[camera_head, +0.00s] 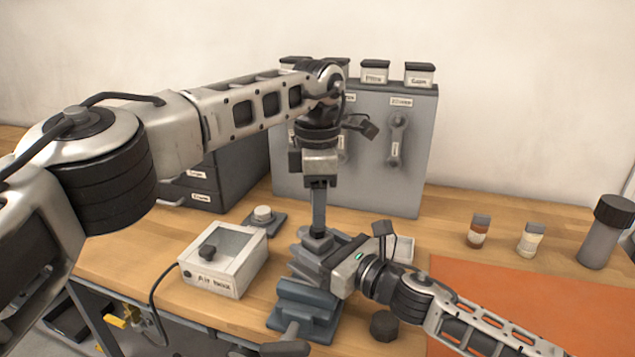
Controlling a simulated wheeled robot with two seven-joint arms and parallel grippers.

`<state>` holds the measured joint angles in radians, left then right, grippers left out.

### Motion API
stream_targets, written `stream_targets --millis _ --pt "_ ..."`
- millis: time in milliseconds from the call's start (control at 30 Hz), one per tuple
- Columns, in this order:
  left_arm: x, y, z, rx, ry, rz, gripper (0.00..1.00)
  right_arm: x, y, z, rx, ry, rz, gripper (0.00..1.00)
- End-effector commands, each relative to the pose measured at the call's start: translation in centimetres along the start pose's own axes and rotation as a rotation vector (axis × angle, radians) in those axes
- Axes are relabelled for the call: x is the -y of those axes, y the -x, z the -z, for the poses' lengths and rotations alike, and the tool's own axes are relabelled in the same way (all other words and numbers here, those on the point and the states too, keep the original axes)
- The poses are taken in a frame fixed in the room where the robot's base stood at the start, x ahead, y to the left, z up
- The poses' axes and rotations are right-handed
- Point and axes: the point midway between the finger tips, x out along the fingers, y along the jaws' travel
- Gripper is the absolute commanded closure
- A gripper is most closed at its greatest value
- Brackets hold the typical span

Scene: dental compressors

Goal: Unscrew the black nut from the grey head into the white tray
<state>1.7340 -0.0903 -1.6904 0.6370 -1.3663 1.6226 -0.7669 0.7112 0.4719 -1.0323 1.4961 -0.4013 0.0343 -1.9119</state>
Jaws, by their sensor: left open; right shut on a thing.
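My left gripper (318,228) points straight down over the grey head (311,258), its fingers open around or just above a small black part (317,235) that looks like the black nut. The fingers hide most of that part, and I cannot tell whether they touch it. My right gripper (333,266) comes in from the lower right and is shut on the grey head's side; its jaws cover the contact. The white tray (404,249) is behind my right gripper, mostly hidden; its visible part looks empty.
A blue-grey vise (303,305) stands at the bench's front edge. A white switch box (222,262) is left of it, a dark faceted piece (384,326) right. An orange mat (530,300), two small bottles (478,231) and a grey canister (605,235) are at right.

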Motion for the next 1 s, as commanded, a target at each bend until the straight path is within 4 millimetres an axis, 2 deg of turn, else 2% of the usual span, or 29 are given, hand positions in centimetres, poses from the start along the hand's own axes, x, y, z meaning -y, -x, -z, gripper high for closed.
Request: stream_targets --millis 100,233,600,633,767,800,1000 --pt "0.1 -1.9 0.0 -0.001 -0.002 0.002 0.56 0.0 0.0 0.0 -0.001 -0.001 0.0 1.0" --pt "0.0 -3.2 0.0 -0.001 -0.001 0.001 0.56 0.0 0.0 0.0 -0.001 -0.001 0.001 1.0" --pt "0.0 -3.9 0.0 0.0 -0.002 0.0 0.56 0.0 0.0 0.0 -0.001 -0.001 0.001 1.0" --pt "0.0 -3.9 0.0 0.0 -0.002 0.0 0.59 0.0 0.0 0.0 -0.001 -0.001 0.001 1.0" --pt "0.0 -3.9 0.0 0.0 -0.002 0.0 0.95 0.0 0.0 0.0 -0.001 -0.001 0.001 1.0" --pt "0.0 -3.9 0.0 0.0 -0.002 0.0 1.0 0.0 0.0 0.0 -0.001 -0.001 0.001 1.0" --pt "0.0 -3.9 0.0 0.0 0.024 0.0 1.0 0.0 0.0 0.0 -0.001 -0.001 0.001 1.0"
